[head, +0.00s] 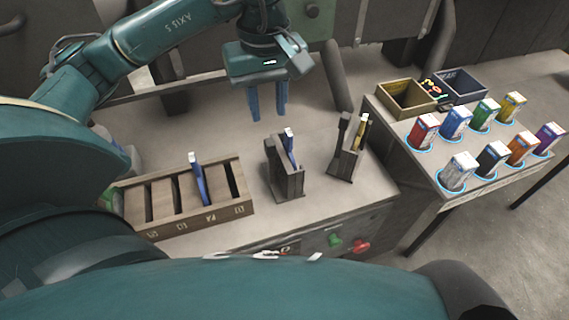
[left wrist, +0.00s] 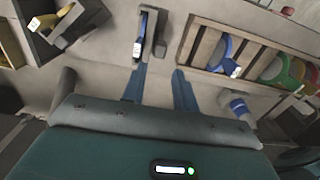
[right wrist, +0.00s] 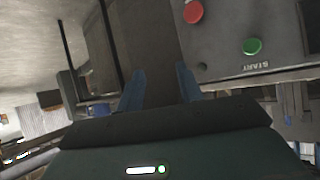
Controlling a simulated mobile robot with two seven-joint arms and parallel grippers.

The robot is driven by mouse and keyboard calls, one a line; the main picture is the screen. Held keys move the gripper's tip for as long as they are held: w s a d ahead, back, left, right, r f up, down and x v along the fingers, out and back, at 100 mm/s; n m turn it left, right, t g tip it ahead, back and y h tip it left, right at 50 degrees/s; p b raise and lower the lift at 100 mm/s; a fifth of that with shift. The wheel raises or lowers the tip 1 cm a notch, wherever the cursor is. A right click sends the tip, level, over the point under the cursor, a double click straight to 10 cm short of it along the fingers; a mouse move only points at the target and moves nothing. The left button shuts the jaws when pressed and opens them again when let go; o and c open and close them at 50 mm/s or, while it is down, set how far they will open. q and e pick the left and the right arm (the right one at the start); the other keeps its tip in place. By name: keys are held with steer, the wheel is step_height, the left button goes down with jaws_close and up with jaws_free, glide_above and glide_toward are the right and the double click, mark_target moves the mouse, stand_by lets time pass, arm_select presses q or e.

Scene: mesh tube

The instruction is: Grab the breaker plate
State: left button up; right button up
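I cannot tell for sure which plate is the breaker plate. A blue plate (head: 289,150) stands upright in a dark holder (head: 291,184) at mid-table; it also shows in the left wrist view (left wrist: 139,38). A yellow plate (head: 361,132) stands in a second holder (head: 340,165) to its right. Another blue plate (head: 197,180) stands in the slotted wooden rack (head: 232,210) at left. My left gripper (head: 268,116) is open and empty, pointing down above the table behind the middle holder. My right gripper (right wrist: 160,82) is open and empty, near the button panel; the head view does not show it.
A side table (head: 440,165) at right bears several coloured boxes in blue-ringed spots and two open bins (head: 405,98). Green (head: 335,240) and red (head: 360,246) buttons sit on the front panel. Bare tabletop surrounds the holders.

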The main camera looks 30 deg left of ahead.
mark_target(270, 140)
arm_select(q)
step_height(270, 140, down, 9)
steer(key=shift+f+p, duration=0.2)
steer(key=shift+p, duration=0.5)
steer(key=shift+c, duration=0.2)
jaws_close()
steer(key=shift+r, duration=0.15)
stand_by(0.8)
